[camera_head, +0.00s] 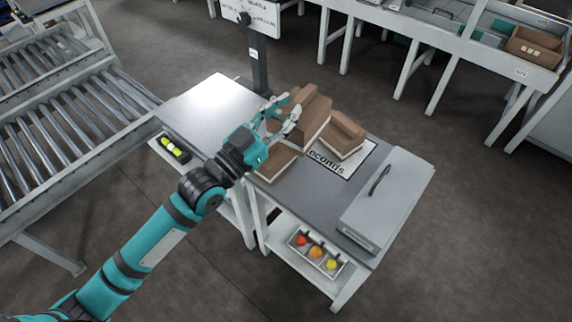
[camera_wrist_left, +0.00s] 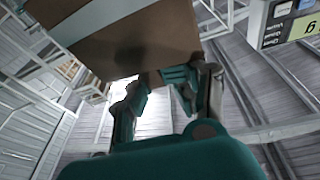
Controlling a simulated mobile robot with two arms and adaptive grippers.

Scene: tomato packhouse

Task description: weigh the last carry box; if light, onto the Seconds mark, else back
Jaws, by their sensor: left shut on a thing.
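My left gripper (camera_head: 291,112) is shut on a brown carry box (camera_head: 312,112), held tilted above the table. The held box also fills the top of the left wrist view (camera_wrist_left: 140,40), with the gripper's fingers (camera_wrist_left: 160,92) below it. A second carry box (camera_head: 345,136) rests on the white Seconds mark (camera_head: 352,166), whose lettering is partly covered. A third brown box (camera_head: 275,166) is on the grey table, left of the mark and partly hidden by my gripper. The bare, shiny plate (camera_head: 208,103) left of the table looks like the scale. My right gripper is out of view.
A post (camera_head: 259,68) with a sign stands behind the plate. A light grey case (camera_head: 388,200) takes up the table's right end. A shelf tray below holds coloured fruit (camera_head: 315,252). A roller conveyor (camera_head: 65,110) is at left. A display (camera_wrist_left: 292,22) shows in the wrist view.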

